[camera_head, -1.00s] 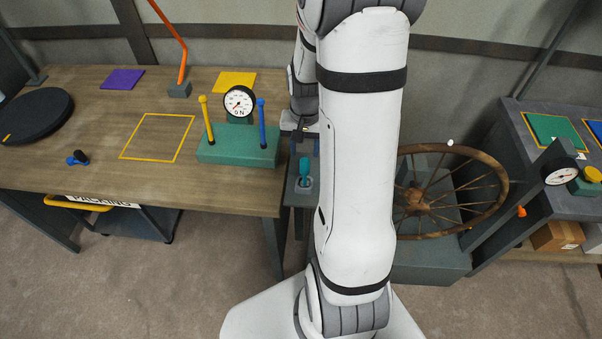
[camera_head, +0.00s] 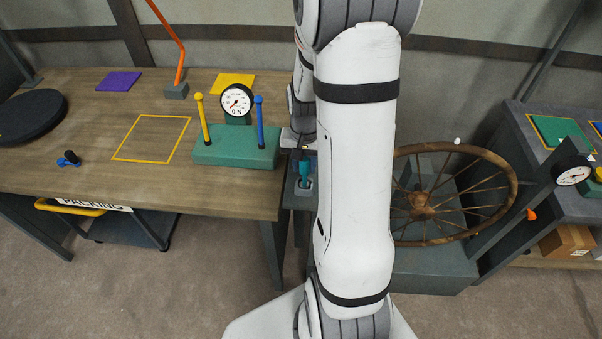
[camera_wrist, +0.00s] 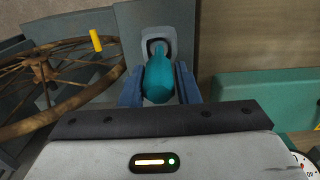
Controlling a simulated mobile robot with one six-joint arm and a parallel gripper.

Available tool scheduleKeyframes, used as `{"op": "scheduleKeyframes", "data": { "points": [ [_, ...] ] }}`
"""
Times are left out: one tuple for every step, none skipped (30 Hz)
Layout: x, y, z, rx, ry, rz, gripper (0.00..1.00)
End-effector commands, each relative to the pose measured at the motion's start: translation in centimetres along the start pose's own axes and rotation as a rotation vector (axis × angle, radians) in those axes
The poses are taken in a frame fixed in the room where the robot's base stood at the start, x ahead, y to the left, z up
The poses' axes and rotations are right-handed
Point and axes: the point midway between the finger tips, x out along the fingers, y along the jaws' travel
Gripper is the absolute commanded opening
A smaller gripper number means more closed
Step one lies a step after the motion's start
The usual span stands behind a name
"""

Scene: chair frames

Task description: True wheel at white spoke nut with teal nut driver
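The teal nut driver (camera_wrist: 158,78) stands in a grey holder (camera_wrist: 158,47) in the wrist view, its handle toward me. It also shows in the head view (camera_head: 305,172), just left of my white arm. My gripper (camera_wrist: 159,80) has one blue-grey finger on each side of the handle and looks open around it; I cannot see firm contact. The spoked wheel (camera_head: 487,228) is mounted on a grey stand at right, with a white nut (camera_head: 457,141) on its far rim. The wheel also shows at left in the wrist view (camera_wrist: 72,124).
A wooden bench (camera_head: 80,185) at left carries a green gauge block (camera_head: 235,152) with yellow and blue posts. Beside the wheel is a dial gauge (camera_head: 573,173). My arm hides the middle of the scene.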

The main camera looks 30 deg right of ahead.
Motion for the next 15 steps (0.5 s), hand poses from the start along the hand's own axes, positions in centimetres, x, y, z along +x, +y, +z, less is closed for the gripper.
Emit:
{"op": "scheduleKeyframes", "data": {
  "points": [
    [0.0, 0.01, 0.0, 0.0, 0.0, 0.0, 0.25],
    [0.0, 0.01, 0.0, 0.0, 0.0, 0.0, 0.22],
    [0.0, 0.01, 0.0, 0.0, 0.0, 0.0, 0.19],
    [0.0, 0.02, 0.0, 0.0, 0.0, 0.0, 0.16],
    [0.0, 0.02, -0.01, 0.0, 0.0, 0.0, 0.14],
    [0.0, 0.02, -0.01, 0.001, 0.0, 0.0, 0.11],
    [0.0, 0.02, -0.01, 0.001, 0.0, 0.0, 0.08],
    [0.0, 0.03, -0.01, 0.001, 0.0, 0.0, 0.06],
    [-0.01, 0.03, -0.02, 0.001, 0.0, 0.0, 0.04],
    [-0.02, 0.03, -0.02, 0.001, 0.0, 0.0, 0.04],
    [-0.07, 0.03, -0.02, 0.001, 0.0, 0.0, 0.04],
    [-0.2, 0.03, -0.02, 0.001, 0.001, 0.0, 0.04],
    [-0.36, 0.03, -0.03, 0.001, 0.001, 0.0, 0.04],
    [-0.57, 0.02, -0.03, 0.001, 0.001, 0.0, 0.04],
    [-0.93, 0.02, -0.04, 0.001, 0.001, 0.0, 0.04]
  ]
}}
